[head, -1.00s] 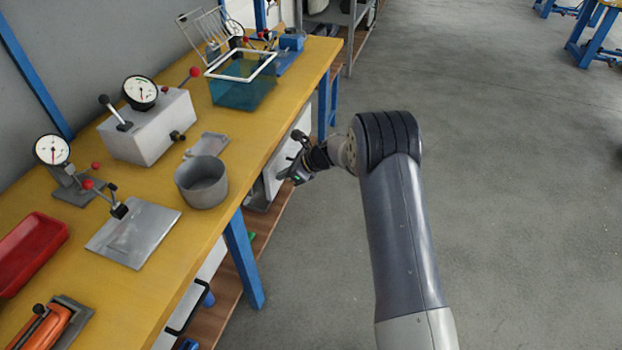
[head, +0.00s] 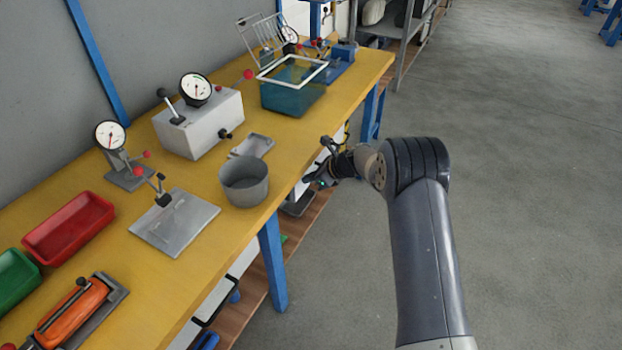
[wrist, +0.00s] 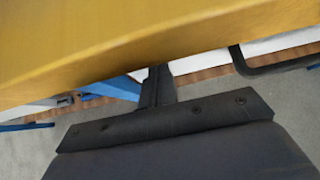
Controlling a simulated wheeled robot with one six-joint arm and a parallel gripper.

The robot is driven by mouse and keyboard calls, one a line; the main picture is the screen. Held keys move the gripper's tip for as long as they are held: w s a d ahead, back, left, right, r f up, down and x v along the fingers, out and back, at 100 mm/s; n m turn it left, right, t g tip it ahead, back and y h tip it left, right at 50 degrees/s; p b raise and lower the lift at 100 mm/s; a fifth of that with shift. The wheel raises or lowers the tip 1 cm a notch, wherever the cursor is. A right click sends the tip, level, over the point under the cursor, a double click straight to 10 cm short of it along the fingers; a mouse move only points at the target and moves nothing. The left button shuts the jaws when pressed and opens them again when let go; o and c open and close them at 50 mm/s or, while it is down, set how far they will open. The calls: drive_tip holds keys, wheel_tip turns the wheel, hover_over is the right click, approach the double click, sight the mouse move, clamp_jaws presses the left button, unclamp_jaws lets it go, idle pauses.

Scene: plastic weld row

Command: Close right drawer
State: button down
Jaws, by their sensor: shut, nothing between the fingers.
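The right drawer (head: 298,193) is a white front under the yellow bench's edge in the head view. My gripper and wrist cover part of it, and I cannot tell how far out it stands. My gripper (head: 312,178) is beside the bench edge, close to this drawer; contact cannot be made out. In the wrist view my gripper (wrist: 158,84) is a dark, shut pair of fingers just below the bench edge, with nothing held. A white front with a black handle (wrist: 275,66) shows at the upper right there.
The yellow bench (head: 195,255) carries a grey pot (head: 244,184), a teal bin (head: 292,92), gauges and a red tray (head: 68,228). A blue leg (head: 273,262) stands below the edge. Another white drawer (head: 222,293) is nearer. Floor to the right is clear.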

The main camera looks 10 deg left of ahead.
drive_tip(key=d+f+v, duration=0.1)
drive_tip(key=f+v, duration=0.1)
drive_tip(key=v, duration=1.1)
drive_tip(key=shift+s+d, duration=0.3)
drive_tip(key=shift+d, duration=0.05)
drive_tip(key=x, duration=0.4)
drive_tip(key=r+x, duration=0.1)
drive_tip(key=x, duration=0.3)
drive_tip(key=a+x, duration=0.1)
drive_tip(key=x, duration=0.3)
drive_tip(key=shift+w+a+r, duration=0.15)
drive_tip(key=shift+w+a, duration=0.2)
drive_tip(key=shift+a, duration=0.25)
drive_tip(key=shift+r, duration=0.15)
